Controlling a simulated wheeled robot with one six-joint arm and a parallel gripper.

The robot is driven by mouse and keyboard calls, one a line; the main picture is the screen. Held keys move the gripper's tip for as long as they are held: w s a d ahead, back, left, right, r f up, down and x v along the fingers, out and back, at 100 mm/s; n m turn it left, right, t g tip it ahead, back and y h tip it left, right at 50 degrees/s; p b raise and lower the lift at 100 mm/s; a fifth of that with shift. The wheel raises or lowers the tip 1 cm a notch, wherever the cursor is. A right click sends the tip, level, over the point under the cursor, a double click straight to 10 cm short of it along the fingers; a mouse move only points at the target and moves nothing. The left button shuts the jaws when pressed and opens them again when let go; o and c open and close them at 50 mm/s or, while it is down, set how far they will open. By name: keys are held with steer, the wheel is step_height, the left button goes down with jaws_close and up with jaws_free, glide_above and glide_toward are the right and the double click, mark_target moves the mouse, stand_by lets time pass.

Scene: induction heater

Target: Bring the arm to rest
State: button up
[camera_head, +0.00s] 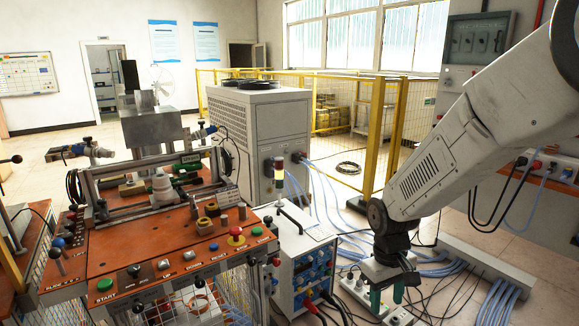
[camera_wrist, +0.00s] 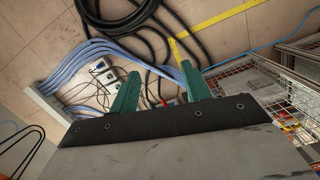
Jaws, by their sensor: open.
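My gripper (camera_head: 386,295) hangs from my white arm at the lower right of the head view, pointing down. It is beside the power unit and above the floor cables. In the wrist view my gripper (camera_wrist: 158,88) shows two green fingers spread apart with nothing between them. Beyond the fingers are the floor, cables and sockets. The arm reaches in from the upper right, and its shoulder end is cut off by the frame.
An orange workbench (camera_head: 150,253) with buttons and fixtures stands at the left. A power unit (camera_head: 303,270) with a signal light stands left of my gripper. A grey chiller cabinet (camera_head: 262,135) and yellow fence (camera_head: 375,140) are behind. Blue hoses (camera_wrist: 75,65) and black cables cover the floor.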

steer(key=s+d+r+m+t, duration=0.1)
steer(key=s+d+r+m, duration=0.1)
steer(key=s+r, duration=0.7)
steer(key=s+d+r+m+t, duration=0.1)
steer(key=s+d+r+m, duration=0.1)
steer(key=s+r, duration=0.7)
steer(key=s+d, duration=0.1)
steer(key=s, duration=0.3)
steer(key=shift+s+r+t+y, duration=0.2)
steer(key=shift+r+t+y, duration=0.1)
steer(key=shift+y, duration=0.1)
stand_by(1.5)
